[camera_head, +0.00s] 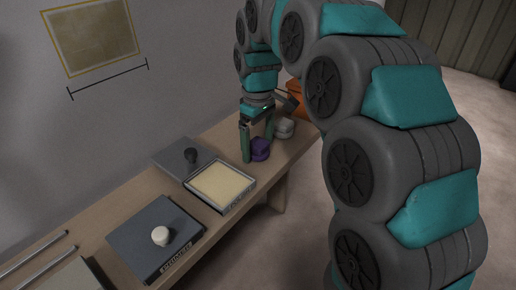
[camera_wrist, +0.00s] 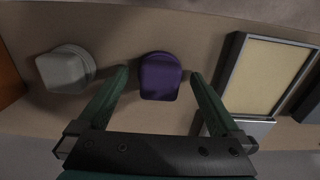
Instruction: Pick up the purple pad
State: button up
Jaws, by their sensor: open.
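The purple pad (camera_head: 260,149) is a small rounded block on the wooden bench. It also shows in the wrist view (camera_wrist: 161,77), upper middle, between the two green fingers. My gripper (camera_head: 258,148) is open, with its fingers reaching down on either side of the pad. In the wrist view my gripper (camera_wrist: 160,80) has a visible gap between each fingertip and the pad. Nothing is held. In the head view one finger partly covers the pad's surroundings.
A pale grey pad (camera_wrist: 66,69) sits beside the purple one. A framed tray with a cream surface (camera_head: 247,194) lies on the other side. A grey plate with a dark knob (camera_head: 191,155), a dark box with a white knob (camera_head: 161,236) and an orange bin (camera_head: 298,100) are also there.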

aim_at(258, 142)
jog(key=c, duration=1.4)
jog(key=shift+r, duration=0.1)
jog(key=shift+r, duration=1.7)
jog(key=s+d+r, duration=0.1)
jog(key=s, duration=1.5)
jog(key=shift+r+b, duration=0.2)
jog(key=shift+b, duration=0.1)
